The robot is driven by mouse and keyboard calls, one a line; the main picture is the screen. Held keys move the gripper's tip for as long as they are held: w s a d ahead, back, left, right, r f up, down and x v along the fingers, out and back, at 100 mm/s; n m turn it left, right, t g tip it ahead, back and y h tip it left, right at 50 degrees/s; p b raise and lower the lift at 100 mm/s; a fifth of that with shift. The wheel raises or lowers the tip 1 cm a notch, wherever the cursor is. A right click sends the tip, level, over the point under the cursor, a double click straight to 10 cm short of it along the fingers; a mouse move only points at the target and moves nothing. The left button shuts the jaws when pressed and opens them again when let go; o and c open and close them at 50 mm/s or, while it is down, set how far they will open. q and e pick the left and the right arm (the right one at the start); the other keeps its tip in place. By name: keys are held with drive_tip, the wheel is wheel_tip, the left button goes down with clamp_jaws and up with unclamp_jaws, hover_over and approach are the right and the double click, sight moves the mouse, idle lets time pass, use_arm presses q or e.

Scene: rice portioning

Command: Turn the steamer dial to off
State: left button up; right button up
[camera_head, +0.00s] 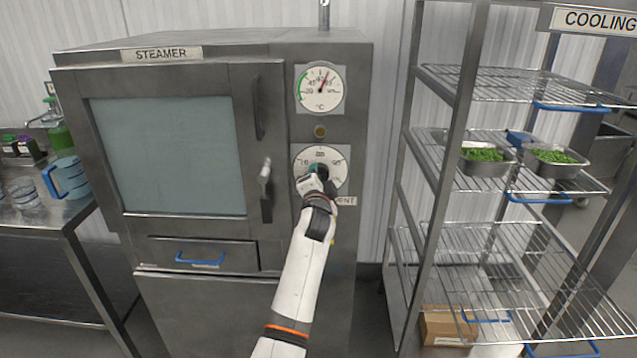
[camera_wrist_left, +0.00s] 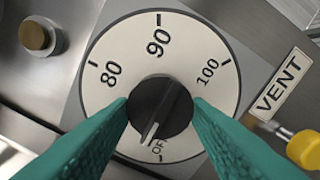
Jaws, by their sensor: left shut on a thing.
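The steamer (camera_head: 160,60) stands at the left with its door shut. Its round dial plate (camera_head: 338,158) is on the right-hand panel, under a temperature gauge (camera_head: 320,89). My left gripper (camera_head: 318,172) is at the dial and hides part of it. In the left wrist view the black dial knob (camera_wrist_left: 160,108) sits between the two green fingertips of my left gripper (camera_wrist_left: 161,112), which is shut on it. The knob's white pointer line points down, close to the OFF mark, slightly to its left. The marks 80, 90 and 100 show above. My right gripper is not in view.
A brown button (camera_wrist_left: 37,37) and a yellow VENT valve (camera_wrist_left: 303,148) flank the dial. A wire cooling rack (camera_head: 465,180) stands at right, with two pans of green food (camera_head: 487,157). A side table with a blue jug (camera_head: 68,177) is at left.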

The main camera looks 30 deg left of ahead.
use_arm(q)
drive_tip(key=n+b, duration=0.1)
drive_tip(key=n, duration=0.4)
drive_tip(key=shift+f, duration=0.2)
drive_tip(key=shift+n, duration=0.3)
drive_tip(key=o, duration=1)
drive_tip(key=shift+r, duration=0.1)
